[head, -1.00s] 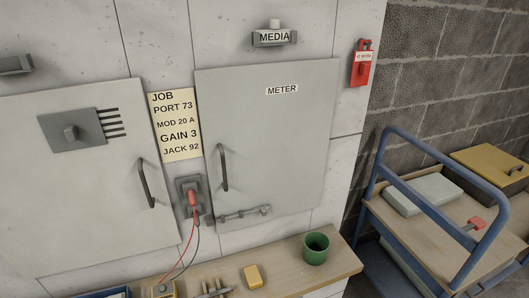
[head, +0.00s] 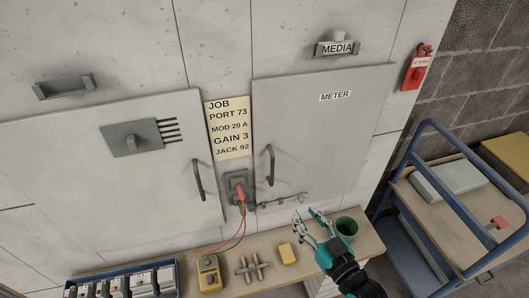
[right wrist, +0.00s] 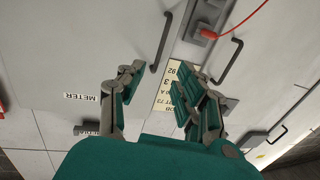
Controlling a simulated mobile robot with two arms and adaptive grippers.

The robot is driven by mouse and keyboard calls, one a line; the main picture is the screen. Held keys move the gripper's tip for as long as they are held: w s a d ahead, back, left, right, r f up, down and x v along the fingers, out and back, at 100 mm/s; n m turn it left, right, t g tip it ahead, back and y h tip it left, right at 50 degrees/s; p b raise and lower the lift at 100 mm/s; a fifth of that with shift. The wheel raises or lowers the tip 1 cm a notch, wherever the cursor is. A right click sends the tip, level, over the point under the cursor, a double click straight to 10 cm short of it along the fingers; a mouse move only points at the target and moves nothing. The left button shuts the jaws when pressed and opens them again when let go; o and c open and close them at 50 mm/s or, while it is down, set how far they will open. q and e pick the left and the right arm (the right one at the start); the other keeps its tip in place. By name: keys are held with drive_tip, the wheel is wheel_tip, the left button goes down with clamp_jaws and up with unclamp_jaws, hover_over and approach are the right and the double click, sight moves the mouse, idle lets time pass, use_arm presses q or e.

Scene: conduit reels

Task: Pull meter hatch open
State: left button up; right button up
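The meter hatch (head: 320,125) is a grey panel in the wall with a METER label, and it looks closed. Its dark bar handle (head: 270,166) stands upright near its left edge. My right gripper (head: 308,216) is open and empty, below and right of the handle, above the bench. In the right wrist view the hatch (right wrist: 75,50) fills the left and its handle (right wrist: 161,43) shows beyond the open fingers (right wrist: 160,80), apart from them. My left gripper is not in view.
A second hatch (head: 90,190) with its own handle is at left. A socket with a red plug (head: 240,194) sits between the hatches. A blue cart (head: 430,190) stands right.

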sight(273, 169)
drive_tip(key=p+x, duration=0.1)
drive_tip(key=x, duration=0.4)
drive_tip(key=r+p+x, duration=0.1)
drive_tip(key=x, duration=0.4)
drive_tip(key=r+p+x, duration=0.1)
drive_tip(key=x, duration=0.5)
drive_tip(key=shift+a+r, duration=0.2)
drive_tip(key=shift+w+a, duration=0.3)
drive_tip(key=shift+w, duration=0.2)
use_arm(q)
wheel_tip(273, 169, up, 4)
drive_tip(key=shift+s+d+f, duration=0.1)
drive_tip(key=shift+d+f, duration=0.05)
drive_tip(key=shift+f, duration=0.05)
use_arm(e)
clamp_jaws()
